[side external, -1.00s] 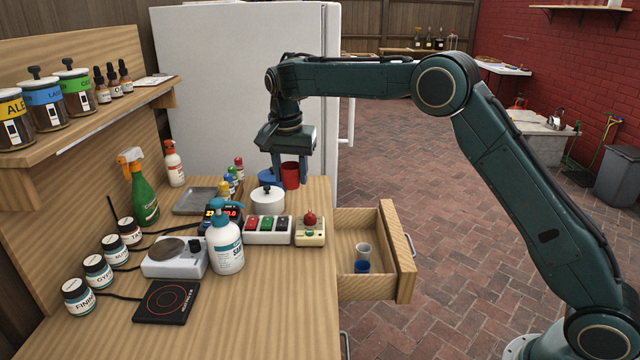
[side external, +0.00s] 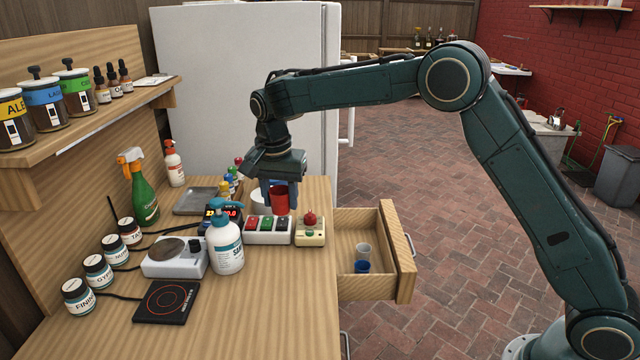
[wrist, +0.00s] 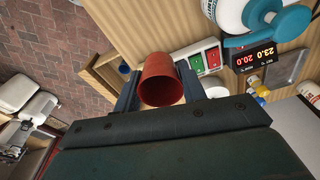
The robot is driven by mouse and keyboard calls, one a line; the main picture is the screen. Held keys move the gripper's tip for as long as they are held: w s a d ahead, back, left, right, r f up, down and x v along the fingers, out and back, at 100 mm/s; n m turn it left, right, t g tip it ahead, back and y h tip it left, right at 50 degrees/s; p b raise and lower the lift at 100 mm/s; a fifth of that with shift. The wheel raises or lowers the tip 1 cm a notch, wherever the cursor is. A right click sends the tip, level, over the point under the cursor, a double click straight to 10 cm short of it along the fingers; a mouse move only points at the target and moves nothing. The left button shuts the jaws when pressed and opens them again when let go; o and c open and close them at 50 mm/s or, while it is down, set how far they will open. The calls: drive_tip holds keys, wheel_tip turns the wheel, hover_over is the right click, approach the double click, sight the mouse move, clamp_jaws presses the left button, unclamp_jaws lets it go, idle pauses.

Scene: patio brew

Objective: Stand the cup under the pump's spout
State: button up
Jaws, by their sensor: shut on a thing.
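My gripper (side external: 279,190) is shut on the red cup (side external: 280,203), which it holds up behind the switch box on the wooden bench. In the wrist view the red cup (wrist: 163,82) sits between the two fingers (wrist: 160,74), its round opening facing the camera. The pump bottle (side external: 228,246) is white with a blue pump head (side external: 226,204) and stands on the bench in front and to the left of the cup. Its blue head also shows at the top right of the wrist view (wrist: 285,22). The cup is apart from the bottle.
A switch box (side external: 268,230) and a box with a red button (side external: 310,230) stand between cup and bench front. A white pot (side external: 260,203) is partly hidden by my gripper. A scale (side external: 175,257) stands left of the bottle. An open drawer (side external: 378,285) sticks out right.

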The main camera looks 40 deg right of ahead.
hover_over(286, 264)
drive_tip(key=f, duration=1)
drive_tip(key=shift+a+f, duration=0.2)
drive_tip(key=shift+f, duration=0.1)
drive_tip(key=shift+f, duration=0.1)
drive_tip(key=shift+f, duration=2)
drive_tip(key=shift+f, duration=0.1)
drive_tip(key=o, duration=0.9)
drive_tip(key=shift+o, duration=0.2)
